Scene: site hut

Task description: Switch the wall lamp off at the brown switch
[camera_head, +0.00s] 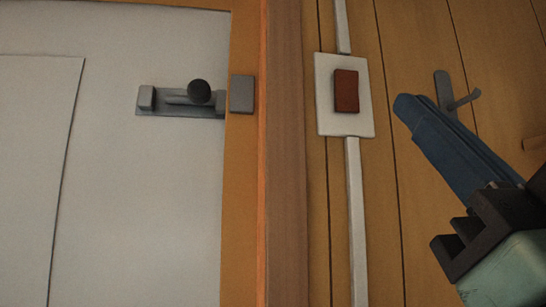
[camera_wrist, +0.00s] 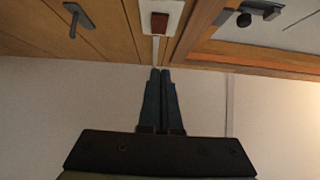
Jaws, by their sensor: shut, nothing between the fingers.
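The brown switch (camera_head: 346,91) is a rocker on a white plate (camera_head: 325,118) on the wooden wall, right of the door frame. In the wrist view the brown switch (camera_wrist: 159,22) is at the top middle, beyond the fingertips. My gripper (camera_head: 405,105) is shut and empty, with its blue fingers together. In the head view its tips show just right of the plate; in the wrist view my gripper (camera_wrist: 160,72) points up the picture at the switch. The tips look apart from the switch. The wall lamp is not in view.
A white door (camera_head: 150,190) with a grey bolt (camera_head: 180,100) is on the left, inside a wooden frame (camera_head: 285,160). A white conduit (camera_head: 356,220) runs above and below the plate. A grey hook (camera_head: 445,90) is on the wall behind my fingers.

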